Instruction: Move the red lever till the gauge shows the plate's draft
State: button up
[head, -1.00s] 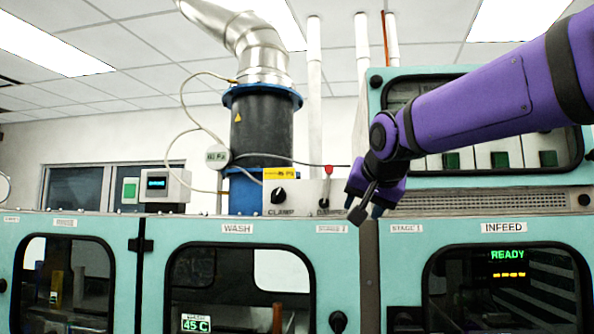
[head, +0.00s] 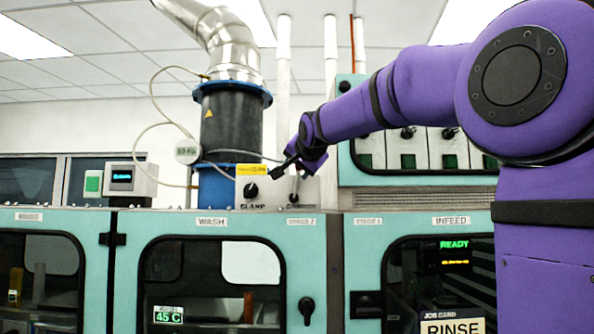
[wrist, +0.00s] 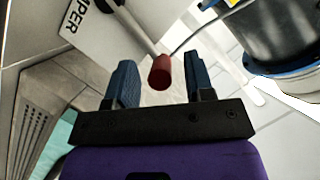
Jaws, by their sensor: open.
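The red lever's round knob (wrist: 160,73) shows in the wrist view between my two blue fingers, on a pale shaft; I see no clear contact. My gripper (wrist: 158,65) is open around it. In the head view my gripper (head: 287,169) is over the control box, hiding the red knob; a bit of the lever's stem (head: 295,187) shows below. The yellow plate (head: 253,170) sits on the box above the clamp dial; its small print is not readable. The round white gauge (head: 188,151) hangs by the dark duct; its greenish digits are too small to read surely.
The black clamp dial (head: 250,190) is just left of the lever. The dark duct (head: 231,120) with blue flanges rises behind. A teal cabinet (head: 375,150) with switches stands right, under my arm. Teal machine doors (head: 211,222) run below. A thin cable crosses behind the box.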

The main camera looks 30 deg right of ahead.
jog(key=shift+x, duration=1.1)
